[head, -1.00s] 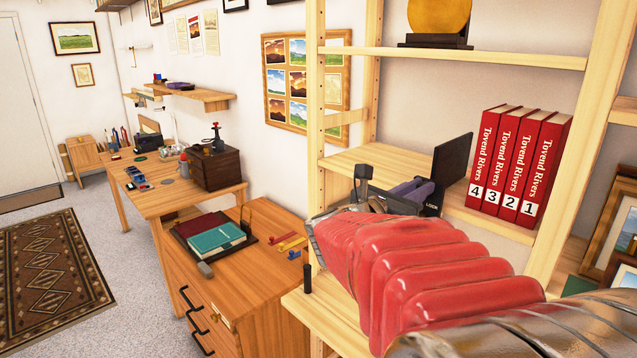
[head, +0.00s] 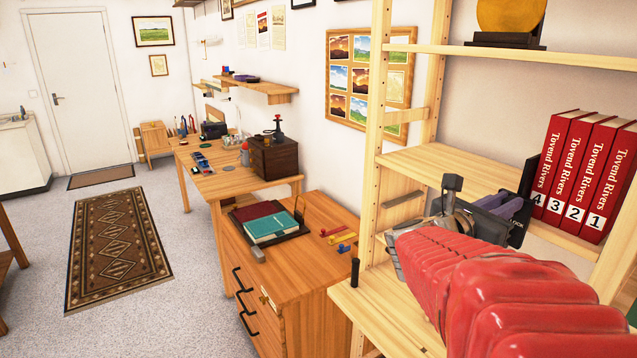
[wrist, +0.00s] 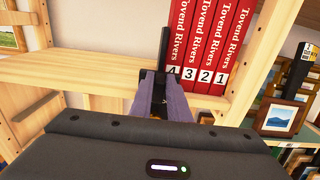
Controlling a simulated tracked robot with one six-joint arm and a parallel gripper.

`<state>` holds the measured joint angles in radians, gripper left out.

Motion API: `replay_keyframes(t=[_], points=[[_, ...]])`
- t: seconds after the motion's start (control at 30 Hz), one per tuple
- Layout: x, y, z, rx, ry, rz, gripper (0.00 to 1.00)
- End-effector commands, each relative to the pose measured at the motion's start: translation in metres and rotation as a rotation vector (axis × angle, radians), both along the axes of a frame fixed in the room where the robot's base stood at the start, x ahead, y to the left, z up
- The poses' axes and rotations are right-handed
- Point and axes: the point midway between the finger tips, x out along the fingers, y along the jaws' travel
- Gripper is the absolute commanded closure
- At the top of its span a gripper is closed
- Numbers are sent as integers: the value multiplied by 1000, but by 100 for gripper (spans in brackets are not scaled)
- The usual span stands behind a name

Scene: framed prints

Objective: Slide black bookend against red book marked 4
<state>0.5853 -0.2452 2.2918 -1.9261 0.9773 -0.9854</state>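The black bookend (head: 527,178) stands upright on the wooden shelf, just left of the red book marked 4 (head: 549,165). In the wrist view the bookend (wrist: 164,48) shows as a narrow dark upright at the left side of book 4 (wrist: 180,38); no clear gap shows between them. My gripper (head: 508,202) reaches in low over the shelf at the bookend's foot. In the wrist view its two purple-grey fingers (wrist: 160,84) are apart with something dark between them. I cannot tell whether they grip the bookend's lower part, as the contact is hidden.
Red books marked 3, 2 and 1 (head: 598,180) stand upright right of book 4. The shelf (wrist: 85,70) left of the bookend is clear. A wooden post (head: 378,120) rises at the shelf's left. A drawer cabinet (head: 300,262) with books stands below left.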

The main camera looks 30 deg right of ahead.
Motion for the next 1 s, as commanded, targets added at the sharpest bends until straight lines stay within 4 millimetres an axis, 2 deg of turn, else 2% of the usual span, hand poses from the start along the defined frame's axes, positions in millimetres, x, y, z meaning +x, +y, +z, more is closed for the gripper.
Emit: replay_keyframes(t=[0.23,0.57,0.77,1.0], points=[[0,0,0,0,0,-1,67],[0,2,0,0,0,-1,67],[-1,16,0,0,-2,2,67],[-3,43,0,-1,-1,2,67]])
